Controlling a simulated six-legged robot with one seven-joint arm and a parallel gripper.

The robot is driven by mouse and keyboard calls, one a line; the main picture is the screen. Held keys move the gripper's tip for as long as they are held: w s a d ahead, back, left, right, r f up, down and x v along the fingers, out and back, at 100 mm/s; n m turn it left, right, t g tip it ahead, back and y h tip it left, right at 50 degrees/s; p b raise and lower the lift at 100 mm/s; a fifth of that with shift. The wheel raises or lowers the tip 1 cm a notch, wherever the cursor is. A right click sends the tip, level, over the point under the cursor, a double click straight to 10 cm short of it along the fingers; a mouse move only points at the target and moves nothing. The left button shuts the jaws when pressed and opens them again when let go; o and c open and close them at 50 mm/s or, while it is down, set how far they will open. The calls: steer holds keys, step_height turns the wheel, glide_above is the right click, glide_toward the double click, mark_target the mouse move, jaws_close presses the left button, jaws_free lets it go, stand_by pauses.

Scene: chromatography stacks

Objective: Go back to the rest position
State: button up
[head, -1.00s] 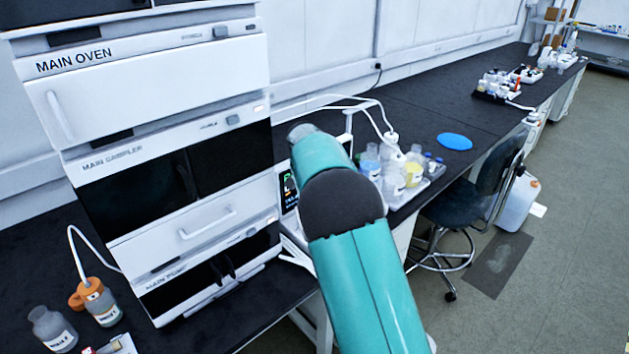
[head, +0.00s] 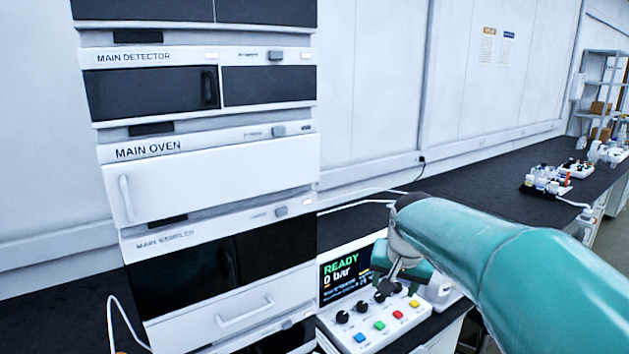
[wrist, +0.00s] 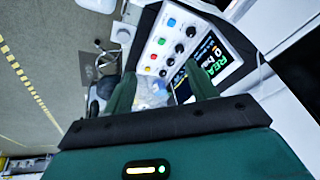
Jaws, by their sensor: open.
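My gripper (wrist: 161,80) shows in the wrist view with its two dark green fingers apart and nothing between them. The teal arm comes in from the right in the head view and bends down, with its end in front of the control panel (head: 372,333). The fingertips are hard to make out there. The panel has black knobs and coloured buttons, and its screen (head: 345,275) reads READY, 0 bar. The panel also shows ahead of the fingers in the wrist view (wrist: 158,50). I cannot tell the exact gap between fingers and panel.
A tall instrument stack (head: 215,180) stands left, with MAIN DETECTOR, MAIN OVEN and MAIN SAMPLER units. The black bench (head: 470,190) runs back right, with bottles in a tray (head: 546,186) farther along. White tubes cross behind my arm.

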steer(key=s+f+n+t, duration=0.1)
steer(key=s+n, duration=0.3)
steer(key=s, duration=2.1)
steer(key=shift+a+f, duration=0.3)
steer(key=shift+f, duration=0.25)
